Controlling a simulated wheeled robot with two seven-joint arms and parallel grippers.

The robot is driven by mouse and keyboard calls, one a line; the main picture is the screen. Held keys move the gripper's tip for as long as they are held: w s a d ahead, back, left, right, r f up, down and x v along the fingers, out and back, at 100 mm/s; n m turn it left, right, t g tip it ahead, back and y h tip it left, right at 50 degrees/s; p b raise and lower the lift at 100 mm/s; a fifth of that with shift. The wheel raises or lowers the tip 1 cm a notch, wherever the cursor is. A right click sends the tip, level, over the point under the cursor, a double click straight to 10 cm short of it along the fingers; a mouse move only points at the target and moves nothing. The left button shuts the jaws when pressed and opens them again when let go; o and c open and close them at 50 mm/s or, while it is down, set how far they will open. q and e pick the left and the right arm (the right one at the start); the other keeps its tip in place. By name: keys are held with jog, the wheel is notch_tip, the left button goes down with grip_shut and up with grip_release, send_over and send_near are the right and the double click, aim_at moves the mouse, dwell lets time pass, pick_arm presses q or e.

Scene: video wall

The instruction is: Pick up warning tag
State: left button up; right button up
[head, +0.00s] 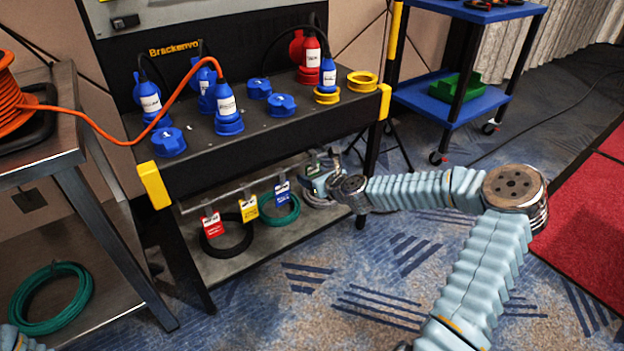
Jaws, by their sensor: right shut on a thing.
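A red tag (212,224), a yellow tag (249,208) and a blue tag (282,194) hang in a row from the rail under the black panel bench. My right gripper (318,172) is at the right end of this rail, to the right of the blue tag and apart from it. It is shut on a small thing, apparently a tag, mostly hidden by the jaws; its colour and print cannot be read. My left gripper is out of view; only a bit of my left arm shows at the bottom left corner.
The bench (270,125) carries several blue, red and yellow connectors. Coiled cables, including a green coil (280,222), lie on its lower shelf. A metal table (45,150) stands at left, a blue cart (440,98) at right. Patterned carpet is open in front.

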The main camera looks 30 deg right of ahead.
jog(key=s+d+p, duration=0.1)
jog(key=s+p, duration=0.1)
jog(key=s, duration=1.5)
jog(key=shift+s+d+f, duration=0.15)
jog(key=shift+s+d, duration=0.05)
jog(key=shift+s, duration=0.2)
jog(key=shift+w, duration=0.1)
